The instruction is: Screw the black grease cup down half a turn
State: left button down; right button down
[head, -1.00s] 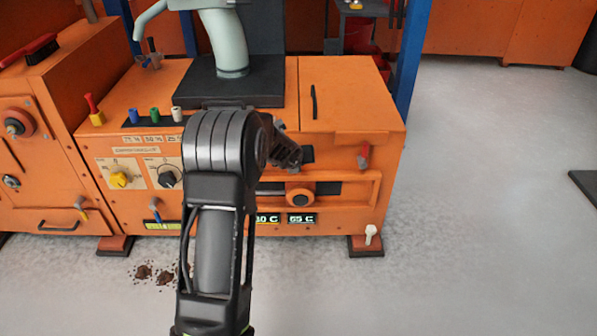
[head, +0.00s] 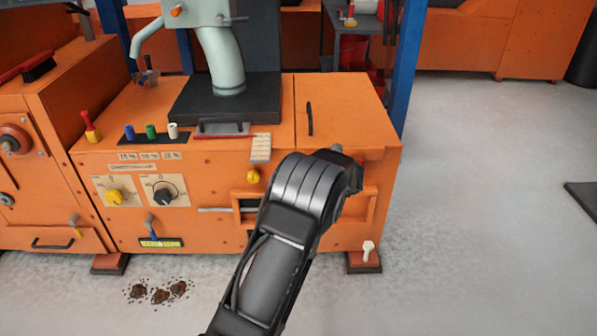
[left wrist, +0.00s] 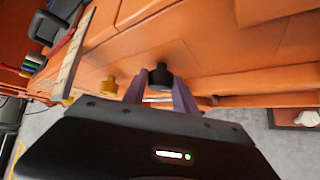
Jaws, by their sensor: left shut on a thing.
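The black grease cup (left wrist: 160,75) stands on the orange machine's front in the left wrist view. My left gripper (left wrist: 160,91) has one finger on each side of it and is shut on it. A yellow cup (left wrist: 108,88) sits just to its left, apart from the fingers; it also shows in the head view (head: 253,176). In the head view my left arm hides the black cup and the gripper's fingers. My right gripper is in neither view.
A ribbed pale strip (head: 261,148) sits above the yellow cup. A yellow knob (head: 114,196) and a black knob (head: 165,192) are on the panel to the left. Dark spilled clumps (head: 160,294) lie on the floor. The floor at right is mostly clear.

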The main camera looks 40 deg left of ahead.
pick_arm(q)
jog(key=shift+f+m+y, duration=0.25)
jog(key=shift+m+y, duration=0.25)
jog(key=shift+y, duration=0.1)
jog(key=shift+d+f+m+g+y, duration=0.1)
jog(key=shift+f+m+g+y, duration=0.2)
jog(key=shift+m+g+y, duration=0.5)
jog(key=m+y+b, duration=0.1)
jog(key=b, duration=0.1)
jog(key=m+y+b, duration=0.1)
jog(key=y+b, duration=0.1)
jog(key=shift+f, duration=0.3)
jog(key=shift+m+y+b, duration=0.6)
jog(key=shift+m+y, duration=0.1)
jog(key=shift+r, duration=0.1)
jog(key=shift+y, duration=0.3)
jog(key=c, duration=1)
grip_release()
jog(key=shift+r, duration=0.1)
jog(key=shift+w+d, duration=0.1)
